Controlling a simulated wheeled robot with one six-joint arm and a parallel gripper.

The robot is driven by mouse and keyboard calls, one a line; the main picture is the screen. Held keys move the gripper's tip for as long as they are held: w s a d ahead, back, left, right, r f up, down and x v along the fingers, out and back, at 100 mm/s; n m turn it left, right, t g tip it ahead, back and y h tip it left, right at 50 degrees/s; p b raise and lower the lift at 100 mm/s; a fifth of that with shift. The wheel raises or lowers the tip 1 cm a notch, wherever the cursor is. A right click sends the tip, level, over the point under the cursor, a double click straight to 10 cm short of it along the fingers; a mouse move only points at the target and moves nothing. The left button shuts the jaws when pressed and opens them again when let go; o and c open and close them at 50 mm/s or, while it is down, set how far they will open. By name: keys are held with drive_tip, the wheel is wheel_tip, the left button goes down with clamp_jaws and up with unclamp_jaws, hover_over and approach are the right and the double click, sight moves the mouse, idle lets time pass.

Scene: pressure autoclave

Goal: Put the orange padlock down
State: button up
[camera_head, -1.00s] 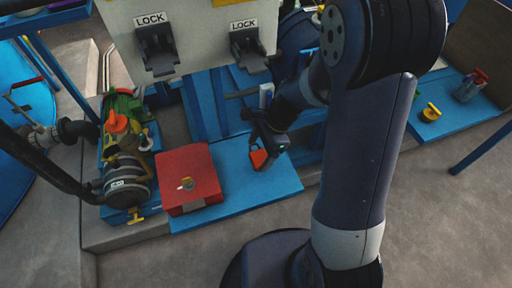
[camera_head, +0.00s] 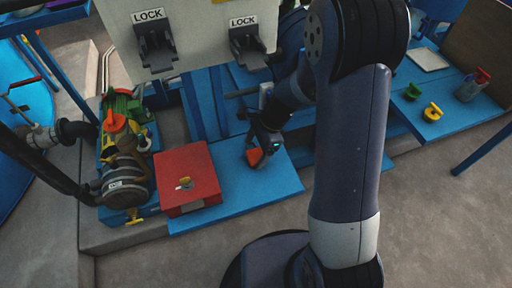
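The orange padlock (camera_head: 254,157) is small and partly hidden by my gripper. It is at or just above the blue board (camera_head: 276,188), right of the red box; I cannot tell whether it touches the board. My gripper (camera_head: 260,155) points down at the board, with its dark fingers around the padlock. It appears shut on the padlock, though the fingertips are small and partly hidden.
The red box (camera_head: 187,166) with a small key-like piece on its lid stands close on the left. The LOCK panel (camera_head: 195,25) hangs above. A blue shelf (camera_head: 455,122) at right holds yellow and green items and a jar. The board's front right is clear.

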sight(250, 153)
drive_tip(key=o, duration=0.4)
drive_tip(key=p+v, duration=0.3)
drive_tip(key=v, duration=0.9)
drive_tip(key=shift+r, duration=0.15)
drive_tip(key=b+x, duration=0.3)
drive_tip(key=x, duration=1)
drive_tip(key=shift+d, duration=0.15)
wheel_tip(250, 153, up, 4)
drive_tip(key=shift+f+p, duration=0.15)
drive_tip(key=shift+p, duration=0.5)
drive_tip(key=shift+r, duration=0.35)
drive_tip(key=shift+s+d, duration=0.15)
drive_tip(key=shift+s, duration=0.15)
drive_tip(key=shift+w, duration=0.1)
